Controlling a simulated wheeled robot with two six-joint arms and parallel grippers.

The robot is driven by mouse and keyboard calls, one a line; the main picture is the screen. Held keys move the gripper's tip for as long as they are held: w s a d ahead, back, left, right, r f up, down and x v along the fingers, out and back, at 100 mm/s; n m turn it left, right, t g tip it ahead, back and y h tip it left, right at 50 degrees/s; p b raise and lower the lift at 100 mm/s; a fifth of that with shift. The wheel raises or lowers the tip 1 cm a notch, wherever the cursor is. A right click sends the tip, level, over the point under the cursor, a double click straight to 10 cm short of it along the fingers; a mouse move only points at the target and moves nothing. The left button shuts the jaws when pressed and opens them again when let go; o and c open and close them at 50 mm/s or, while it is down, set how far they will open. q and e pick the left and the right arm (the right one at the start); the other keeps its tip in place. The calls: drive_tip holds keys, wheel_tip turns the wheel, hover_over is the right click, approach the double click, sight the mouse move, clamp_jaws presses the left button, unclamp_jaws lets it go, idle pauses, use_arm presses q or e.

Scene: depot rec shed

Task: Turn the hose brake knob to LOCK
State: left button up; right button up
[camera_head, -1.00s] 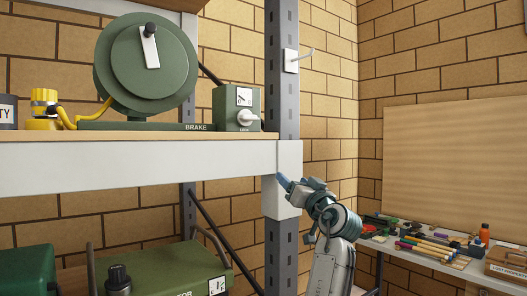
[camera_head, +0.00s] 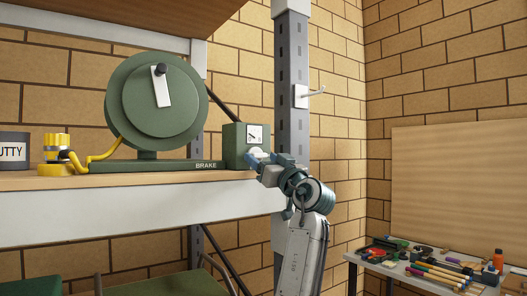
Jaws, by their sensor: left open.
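The hose brake box (camera_head: 231,140) is a green block at the right end of the shelf, with a small white dial plate (camera_head: 254,133) on its front. The white brake knob (camera_head: 257,151) sits below the dial, and its lower part is hidden behind my gripper. I cannot tell which way the knob points. My left gripper (camera_head: 262,161) is open, its blue-tipped fingers right at the knob from the lower right. I cannot tell whether they touch it. The green hose reel (camera_head: 140,110) with its white crank stands left of the box on a base marked BRAKE. My right gripper is not in view.
A grey upright post (camera_head: 291,90) with a white hook stands just right of the box. The white shelf edge (camera_head: 110,210) runs below. A yellow hose fitting (camera_head: 56,148) and a putty tin (camera_head: 13,149) are at left. A cluttered bench (camera_head: 400,275) is at lower right.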

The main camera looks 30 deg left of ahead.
use_arm(q)
drive_tip(key=shift+w+a, duration=0.2)
drive_tip(key=shift+a, duration=0.05)
drive_tip(key=c, duration=1)
